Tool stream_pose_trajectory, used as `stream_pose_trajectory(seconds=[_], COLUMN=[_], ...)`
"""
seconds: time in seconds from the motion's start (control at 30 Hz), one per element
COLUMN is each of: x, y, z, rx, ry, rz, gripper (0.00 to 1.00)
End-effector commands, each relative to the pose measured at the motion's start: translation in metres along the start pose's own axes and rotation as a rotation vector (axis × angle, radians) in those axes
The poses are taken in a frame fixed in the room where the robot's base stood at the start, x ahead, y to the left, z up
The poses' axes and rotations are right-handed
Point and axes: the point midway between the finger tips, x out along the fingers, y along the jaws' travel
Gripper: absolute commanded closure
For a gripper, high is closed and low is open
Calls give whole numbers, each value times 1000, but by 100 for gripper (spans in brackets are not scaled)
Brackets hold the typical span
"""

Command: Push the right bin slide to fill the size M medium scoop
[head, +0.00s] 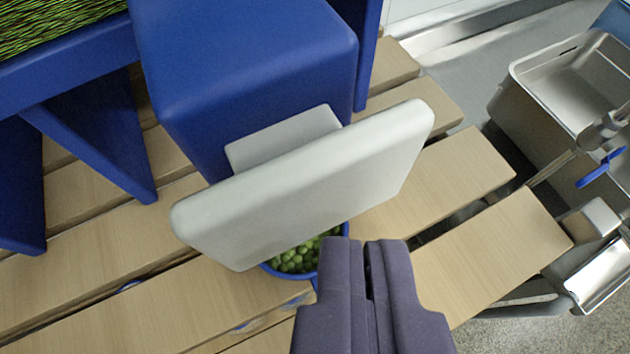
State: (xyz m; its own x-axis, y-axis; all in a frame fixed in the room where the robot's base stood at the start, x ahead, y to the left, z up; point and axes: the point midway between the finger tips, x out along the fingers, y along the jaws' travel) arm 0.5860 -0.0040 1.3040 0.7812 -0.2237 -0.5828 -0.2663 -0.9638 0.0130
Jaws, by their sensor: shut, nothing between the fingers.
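The bin slide (310,185) is a pale grey plate on a grey stem, at the front of a blue bin (250,60). The stem runs into the bin's front. Under the slide's lower edge, part of a blue scoop (284,274) shows, with green round pieces (298,260) in it. The slide hides the rest of the scoop. My gripper (366,240) is shut and empty at the bottom centre. Its fingertips are just below the slide's lower edge, beside the scoop's right side. I cannot tell whether they touch either one.
The bin stands over a slatted wooden table (470,250). Blue supports (95,135) and a bin with green strands (50,25) are at the left. A steel sink (570,75) with a blue-handled tap (601,168) is at the right. The slats right of my gripper are clear.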

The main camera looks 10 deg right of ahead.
Motion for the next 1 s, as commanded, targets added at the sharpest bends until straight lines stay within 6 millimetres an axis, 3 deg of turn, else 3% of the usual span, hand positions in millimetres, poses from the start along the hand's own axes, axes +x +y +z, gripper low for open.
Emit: stream_pose_trajectory(seconds=[1.0], x=[7], y=[-5], z=[-5], rx=[1], ry=[1], rz=[0], gripper=[100])
